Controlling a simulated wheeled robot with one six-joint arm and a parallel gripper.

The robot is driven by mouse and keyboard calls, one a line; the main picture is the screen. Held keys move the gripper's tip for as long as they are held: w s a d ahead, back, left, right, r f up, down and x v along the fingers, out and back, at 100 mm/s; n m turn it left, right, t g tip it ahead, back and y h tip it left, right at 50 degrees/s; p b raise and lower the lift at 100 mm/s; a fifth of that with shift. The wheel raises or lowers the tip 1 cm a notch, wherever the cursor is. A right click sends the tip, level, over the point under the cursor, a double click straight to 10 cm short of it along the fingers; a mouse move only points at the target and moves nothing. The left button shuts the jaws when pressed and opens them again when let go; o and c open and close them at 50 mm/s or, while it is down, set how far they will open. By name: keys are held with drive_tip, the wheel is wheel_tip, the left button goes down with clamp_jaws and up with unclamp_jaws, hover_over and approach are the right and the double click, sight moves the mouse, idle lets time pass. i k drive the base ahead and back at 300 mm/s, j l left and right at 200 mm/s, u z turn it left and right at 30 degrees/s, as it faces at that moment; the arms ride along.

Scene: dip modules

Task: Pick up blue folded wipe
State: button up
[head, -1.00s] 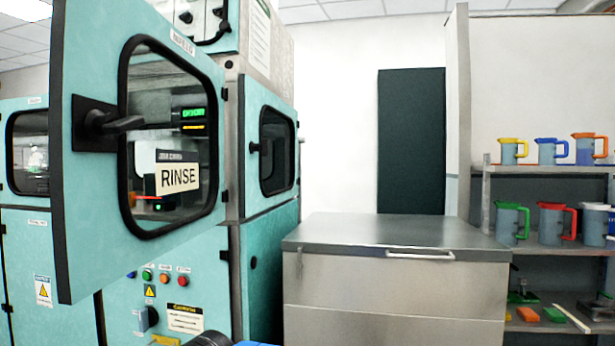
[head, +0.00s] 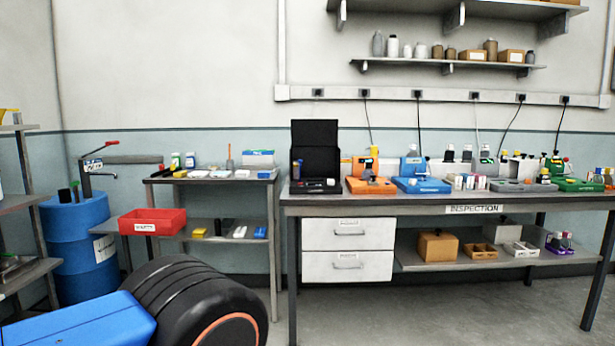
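My gripper is not in view.
A red bin (head: 152,222) juts out at the side table's left, near a blue drum (head: 78,245). The inspection bench (head: 420,207) stands to the right, with instruments on top and a white drawer unit (head: 348,250) below. Floor in front of the bench is clear.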

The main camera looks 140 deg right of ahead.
sight(263, 174)
drive_tip(key=z, duration=4.55)
